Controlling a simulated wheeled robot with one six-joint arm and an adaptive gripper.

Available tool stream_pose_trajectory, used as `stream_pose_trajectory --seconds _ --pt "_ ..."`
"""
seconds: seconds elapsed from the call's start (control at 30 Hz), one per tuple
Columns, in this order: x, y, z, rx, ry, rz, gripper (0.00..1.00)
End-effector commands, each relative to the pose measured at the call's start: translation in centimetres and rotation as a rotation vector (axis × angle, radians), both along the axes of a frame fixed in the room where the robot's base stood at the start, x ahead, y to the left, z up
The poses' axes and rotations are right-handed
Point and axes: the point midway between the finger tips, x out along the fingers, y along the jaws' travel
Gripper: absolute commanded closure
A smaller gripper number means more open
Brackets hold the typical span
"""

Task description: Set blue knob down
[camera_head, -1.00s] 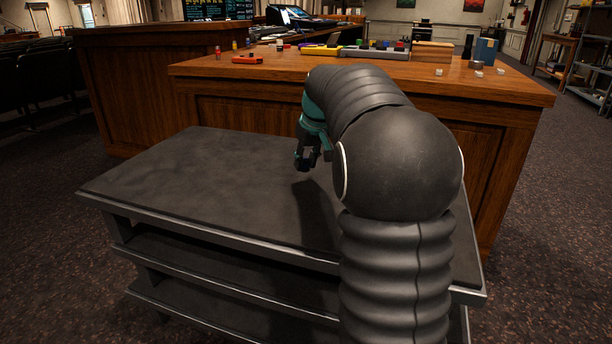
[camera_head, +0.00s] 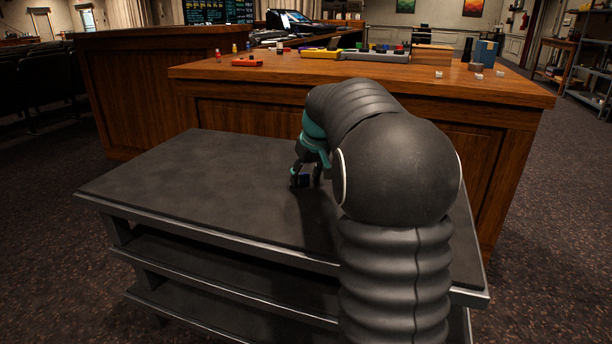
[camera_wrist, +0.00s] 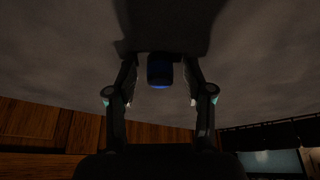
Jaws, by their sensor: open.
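The blue knob (camera_wrist: 160,70) is a small dark cylinder with a blue edge, between the fingers of my gripper (camera_wrist: 160,78) in the wrist view. Narrow gaps show on both sides of it, so the fingers are open around it. In the head view the knob (camera_head: 304,181) shows as a small dark shape between the fingertips of my gripper (camera_head: 306,182), low over the dark grey cart top (camera_head: 210,180). It appears to rest on that top; its underside is hard to make out.
The cart top is bare to the left of my gripper. Behind it stands a wooden desk (camera_head: 400,85) with a red block (camera_head: 247,62), a yellow block (camera_head: 320,53), a grey strip (camera_head: 375,56) with coloured knobs, and a blue box (camera_head: 486,50).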

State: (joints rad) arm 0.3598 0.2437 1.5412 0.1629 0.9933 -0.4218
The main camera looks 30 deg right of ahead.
Motion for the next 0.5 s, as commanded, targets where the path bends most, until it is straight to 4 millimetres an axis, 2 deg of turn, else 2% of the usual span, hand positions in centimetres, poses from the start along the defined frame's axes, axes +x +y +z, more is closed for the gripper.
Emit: stream_pose_trajectory --seconds 0.13,0.27,0.5 --pt "0.0 0.0 0.2 0.0 0.0 0.0 0.48" --pt "-0.3 0.0 1.3 -0.001 -0.002 0.0 0.48" --pt "-2.0 -0.1 5.5 -0.002 -0.003 -0.001 0.48"
